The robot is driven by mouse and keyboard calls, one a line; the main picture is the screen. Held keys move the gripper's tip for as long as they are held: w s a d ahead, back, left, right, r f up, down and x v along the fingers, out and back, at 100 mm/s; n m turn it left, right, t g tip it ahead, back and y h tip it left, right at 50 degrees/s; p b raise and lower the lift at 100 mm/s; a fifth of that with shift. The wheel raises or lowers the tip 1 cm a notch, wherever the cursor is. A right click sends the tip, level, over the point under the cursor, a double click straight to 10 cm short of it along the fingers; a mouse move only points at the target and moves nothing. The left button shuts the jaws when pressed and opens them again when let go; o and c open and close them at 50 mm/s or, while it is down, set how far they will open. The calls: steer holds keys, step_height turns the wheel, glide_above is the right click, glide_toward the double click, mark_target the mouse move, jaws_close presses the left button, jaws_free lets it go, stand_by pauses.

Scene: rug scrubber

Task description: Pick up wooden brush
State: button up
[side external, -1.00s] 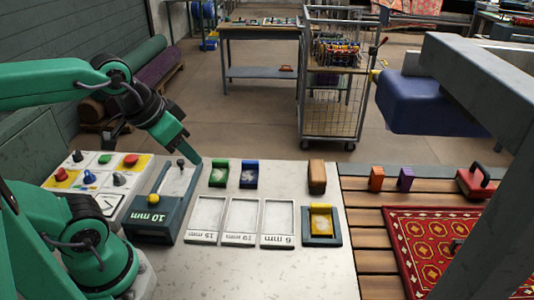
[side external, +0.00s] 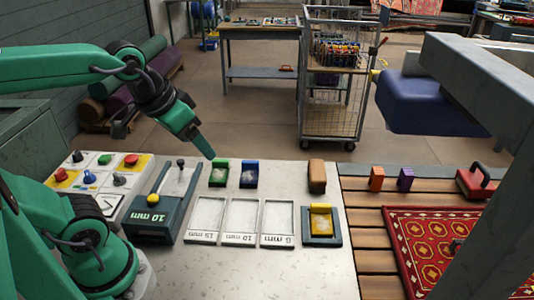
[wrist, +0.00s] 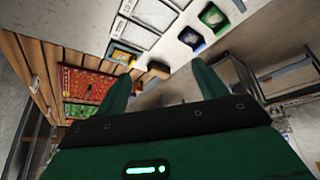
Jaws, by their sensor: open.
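The wooden brush (side external: 317,176) is a brown block standing on the pale worktop, near its far right corner. In the wrist view the brush (wrist: 157,70) shows small, beyond and between the two green fingers, partly close to the fingertips' line of sight. My gripper (side external: 210,154) is above the far edge of the worktop, near the green tray and well to the left of the brush. My gripper (wrist: 163,80) is open, with nothing between its fingers. It does not touch the brush.
Orange (side external: 376,178) and purple (side external: 405,179) blocks stand right on wooden slats, behind a red rug (side external: 440,250).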

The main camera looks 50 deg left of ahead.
steer(key=w+r+n+g, duration=0.2)
steer(key=w, duration=0.9)
steer(key=n+g, duration=0.3)
steer(key=n, duration=0.3)
glide_above(318, 169)
steer(key=f, duration=1.8)
steer(key=shift+s+f, duration=0.2)
steer(key=shift+f, duration=0.15)
steer(key=shift+w+f, duration=0.2)
steer(key=shift+f, duration=1.5)
steer(key=shift+f, duration=0.1)
steer(key=shift+s+f, duration=0.1)
steer(key=shift+f, duration=2.4)
